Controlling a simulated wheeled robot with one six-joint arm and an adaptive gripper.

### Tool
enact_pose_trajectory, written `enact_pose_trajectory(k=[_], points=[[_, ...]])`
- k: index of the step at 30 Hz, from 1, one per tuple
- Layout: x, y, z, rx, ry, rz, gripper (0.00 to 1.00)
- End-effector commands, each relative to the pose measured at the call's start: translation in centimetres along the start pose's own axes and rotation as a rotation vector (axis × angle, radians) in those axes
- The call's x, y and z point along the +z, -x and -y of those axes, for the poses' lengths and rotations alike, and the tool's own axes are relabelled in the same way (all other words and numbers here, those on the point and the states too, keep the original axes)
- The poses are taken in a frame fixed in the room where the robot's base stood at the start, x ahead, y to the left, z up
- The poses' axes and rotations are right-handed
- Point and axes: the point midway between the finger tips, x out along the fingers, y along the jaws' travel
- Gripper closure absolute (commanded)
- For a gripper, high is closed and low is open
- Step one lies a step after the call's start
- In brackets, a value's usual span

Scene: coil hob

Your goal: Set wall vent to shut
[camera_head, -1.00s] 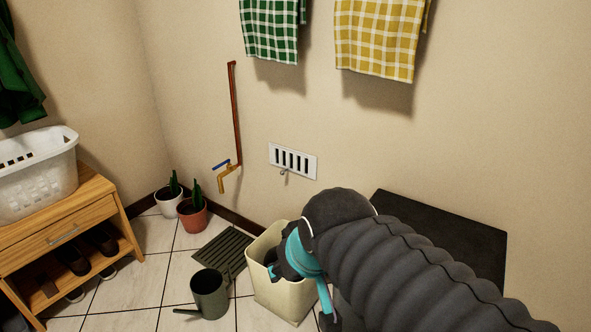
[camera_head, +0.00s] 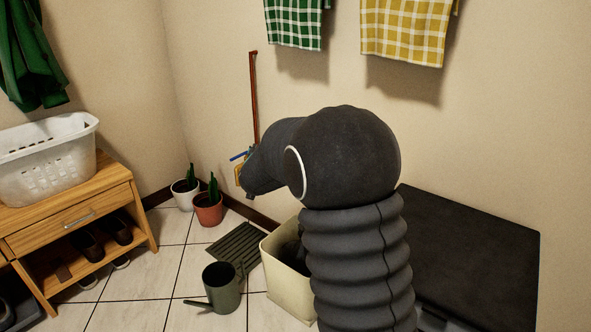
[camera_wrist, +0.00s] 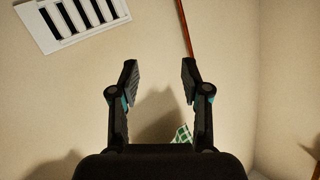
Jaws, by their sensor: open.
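The wall vent (camera_wrist: 72,18) is a white plate with several dark slots, at the upper left of the wrist view. Dark gaps show between its slats. Part of the plate is cut off by the frame, and no knob or lever shows there. In the head view my arm hides the vent. My gripper (camera_wrist: 160,76) is open and empty, with its two fingers apart in front of bare wall. It is to the right of the vent in the wrist view and does not touch it.
A copper pipe (camera_head: 254,95) with a blue-handled tap (camera_head: 241,155) is on the wall near my arm. A cream bin (camera_head: 285,283), a green watering can (camera_head: 221,287) and potted cacti (camera_head: 208,207) stand below. Checked towels (camera_head: 404,30) hang above. A dark-topped unit (camera_head: 470,260) stands right.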

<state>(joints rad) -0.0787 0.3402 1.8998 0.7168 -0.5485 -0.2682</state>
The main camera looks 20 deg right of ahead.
Motion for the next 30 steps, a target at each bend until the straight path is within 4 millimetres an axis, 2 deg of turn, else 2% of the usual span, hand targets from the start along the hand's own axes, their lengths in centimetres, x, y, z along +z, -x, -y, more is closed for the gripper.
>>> enact_pose_trajectory(k=[1, 6, 10, 15, 18, 23, 30], points=[[1.8, -2.0, -0.8, 0.041, -0.004, -0.030, 0.53], [5.7, -6.6, -4.0, 0.199, -0.006, -0.163, 0.53], [8.6, -8.5, -6.3, 0.310, 0.008, -0.243, 0.53], [11.0, -9.5, -8.4, 0.407, 0.028, -0.310, 0.53], [11.7, -9.7, -9.0, 0.434, 0.035, -0.327, 0.53], [11.5, -10.6, -9.6, 0.444, 0.036, -0.334, 0.53], [10.2, -14.1, -11.4, 0.444, 0.035, -0.334, 0.53]])
